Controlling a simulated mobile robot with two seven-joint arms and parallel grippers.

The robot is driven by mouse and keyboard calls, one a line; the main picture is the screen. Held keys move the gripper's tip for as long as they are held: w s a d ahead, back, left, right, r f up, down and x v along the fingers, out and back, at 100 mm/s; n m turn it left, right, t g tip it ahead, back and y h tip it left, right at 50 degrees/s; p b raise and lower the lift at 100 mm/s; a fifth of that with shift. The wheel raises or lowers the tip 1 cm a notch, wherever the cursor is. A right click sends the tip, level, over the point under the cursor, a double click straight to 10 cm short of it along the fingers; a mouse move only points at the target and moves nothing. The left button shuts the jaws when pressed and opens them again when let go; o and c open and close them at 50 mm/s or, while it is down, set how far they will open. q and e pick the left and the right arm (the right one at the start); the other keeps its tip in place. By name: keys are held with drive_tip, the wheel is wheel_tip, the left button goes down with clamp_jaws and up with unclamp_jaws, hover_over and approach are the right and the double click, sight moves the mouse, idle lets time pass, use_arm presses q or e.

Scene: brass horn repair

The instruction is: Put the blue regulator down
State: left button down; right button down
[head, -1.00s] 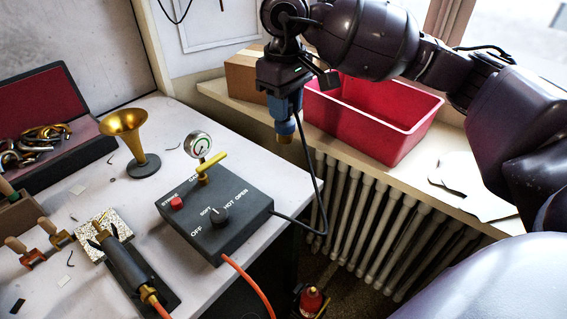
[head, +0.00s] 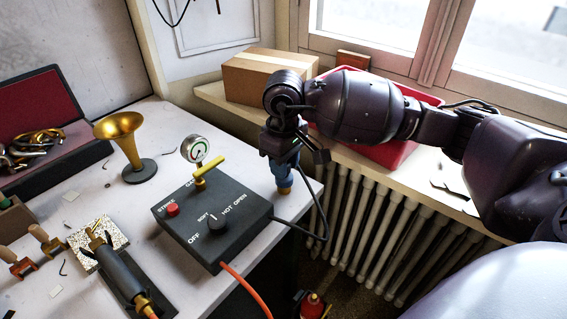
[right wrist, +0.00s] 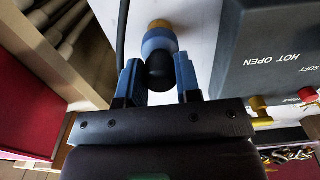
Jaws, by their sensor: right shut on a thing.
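The blue regulator (head: 281,174) has a brass tip at its lower end and a black part at its upper end. My right gripper (head: 283,158) is shut on it from above and holds it roughly upright. It is at the right edge of the table, just beside the dark control box (head: 214,247). In the right wrist view, the regulator (right wrist: 159,41) shows between the two blue fingers of the right gripper (right wrist: 158,78), over the pale tabletop. I cannot tell whether its brass tip touches the table. My left gripper is not in view.
A black hose (head: 327,222) curves off the table's right side. A brass horn bell (head: 121,129) on a stand and a torch (head: 122,276) lie left of the box. A red bin (head: 390,153) and cardboard box (head: 262,76) stand on the sill above a radiator (head: 375,227).

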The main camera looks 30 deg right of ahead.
drive_tip(key=shift+f, duration=0.3)
drive_tip(key=c, duration=0.8)
unclamp_jaws()
drive_tip(key=shift+r, duration=0.1)
drive_tip(key=shift+r, duration=0.35)
wheel_tip(320, 180, up, 10)
drive_tip(key=shift+f+p, duration=0.1)
drive_tip(key=shift+p, duration=0.3)
drive_tip(key=shift+r, duration=0.9)
